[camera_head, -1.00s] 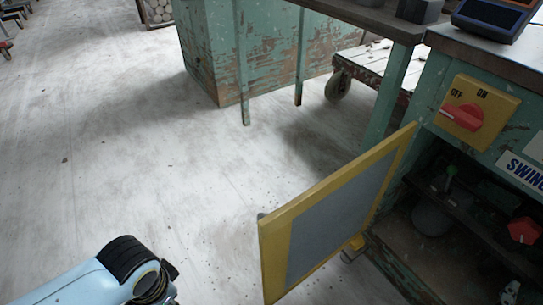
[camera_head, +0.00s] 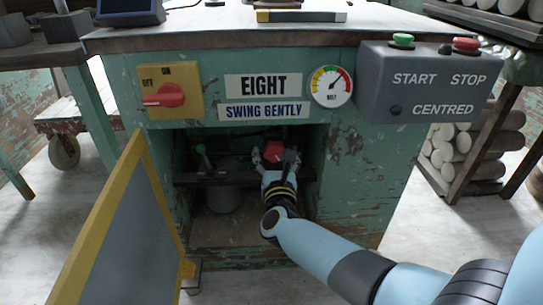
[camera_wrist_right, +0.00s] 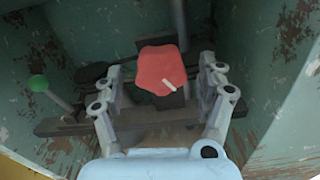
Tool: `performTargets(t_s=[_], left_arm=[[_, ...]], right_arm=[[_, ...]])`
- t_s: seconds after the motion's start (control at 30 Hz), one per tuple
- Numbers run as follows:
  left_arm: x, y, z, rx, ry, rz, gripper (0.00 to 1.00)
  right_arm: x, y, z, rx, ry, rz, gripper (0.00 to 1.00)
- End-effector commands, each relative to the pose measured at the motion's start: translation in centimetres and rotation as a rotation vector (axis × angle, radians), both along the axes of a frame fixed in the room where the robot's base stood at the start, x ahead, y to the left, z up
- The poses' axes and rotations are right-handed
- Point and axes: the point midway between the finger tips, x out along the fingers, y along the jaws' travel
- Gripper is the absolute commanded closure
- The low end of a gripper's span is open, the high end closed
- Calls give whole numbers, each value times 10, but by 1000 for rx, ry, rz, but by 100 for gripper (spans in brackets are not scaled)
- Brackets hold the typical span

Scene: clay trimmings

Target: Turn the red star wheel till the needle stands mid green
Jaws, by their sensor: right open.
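The red star wheel (camera_head: 273,151) is inside the open cabinet under the bench; it also shows in the right wrist view (camera_wrist_right: 160,68), with a white mark on its lower right. My right gripper (camera_head: 272,160) reaches into the cabinet, open. In the wrist view its fingers (camera_wrist_right: 162,72) stand on either side of the wheel, with visible gaps. My left gripper is out of view.
The yellow-framed door (camera_head: 117,225) stands open at left. A green-knobbed lever (camera_head: 201,150) is left of the wheel, also in the wrist view (camera_wrist_right: 38,84). An OFF/ON switch (camera_head: 165,95) and a START/STOP box (camera_head: 425,82) are on the front. Cabinet walls enclose the gripper closely.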

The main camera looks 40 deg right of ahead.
Motion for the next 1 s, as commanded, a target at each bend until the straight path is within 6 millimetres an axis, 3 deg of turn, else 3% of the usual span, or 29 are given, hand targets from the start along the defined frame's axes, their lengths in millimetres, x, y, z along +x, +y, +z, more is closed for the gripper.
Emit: performTargets(t_s=[0.13, 0.43, 0.87, 1.0], left_arm=[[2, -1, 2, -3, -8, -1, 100], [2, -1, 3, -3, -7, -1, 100], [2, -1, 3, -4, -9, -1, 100], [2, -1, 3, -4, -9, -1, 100]], right_arm=[[10, -7, -1, -1, 1, -1, 26], [12, -8, 0, 0, 1, 0, 26], [12, -7, 0, 1, 1, 0, 83], [11, -7, 0, -3, 3, 0, 83]])
